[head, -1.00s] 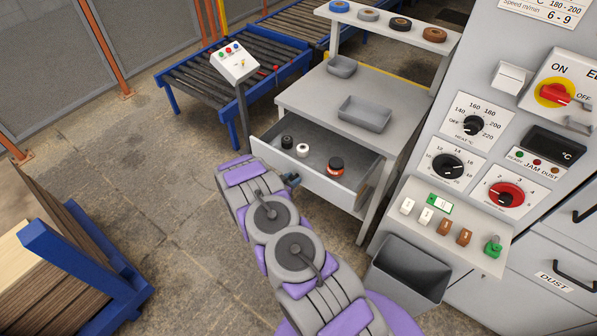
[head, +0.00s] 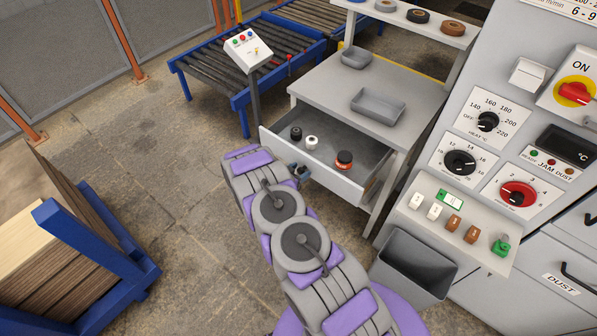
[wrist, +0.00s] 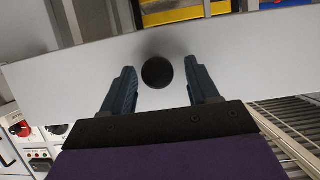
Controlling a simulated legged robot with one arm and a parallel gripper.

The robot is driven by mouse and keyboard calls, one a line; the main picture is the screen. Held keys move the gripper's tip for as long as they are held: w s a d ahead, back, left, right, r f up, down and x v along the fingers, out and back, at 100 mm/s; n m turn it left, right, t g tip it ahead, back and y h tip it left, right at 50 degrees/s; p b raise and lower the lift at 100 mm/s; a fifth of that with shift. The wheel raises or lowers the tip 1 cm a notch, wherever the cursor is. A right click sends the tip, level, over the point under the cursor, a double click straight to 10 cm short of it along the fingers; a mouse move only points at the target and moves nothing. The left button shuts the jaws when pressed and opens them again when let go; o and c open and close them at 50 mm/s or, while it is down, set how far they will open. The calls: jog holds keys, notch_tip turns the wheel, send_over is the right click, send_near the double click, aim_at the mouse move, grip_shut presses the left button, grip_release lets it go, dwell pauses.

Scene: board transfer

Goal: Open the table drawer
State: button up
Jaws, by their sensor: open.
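The table drawer (head: 312,176) is pulled out from under the grey worktable (head: 330,83). Inside it are a black knob-like item (head: 296,133), a white one (head: 312,142) and an orange-and-black one (head: 344,160). In the wrist view the pale drawer front (wrist: 230,60) spans the picture with a round dark knob (wrist: 157,72) on it. My gripper (wrist: 161,88) is open, with one finger on each side of the knob and gaps on both sides. In the head view my gripper (head: 301,170) is by the drawer's front, mostly hidden behind my arm.
A roller conveyor (head: 215,75) with a button post (head: 248,50) stands left of the table. A control machine (head: 480,150) and a grey bin (head: 415,268) are at right. A blue rack of boards (head: 100,250) is at lower left. Floor between is clear.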

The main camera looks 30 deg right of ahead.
jog(key=p+v, duration=0.2)
jog(key=v, duration=1.5)
jog(key=shift+a, duration=0.25)
jog(key=shift+w+r, duration=0.1)
jog(key=shift+r, duration=0.05)
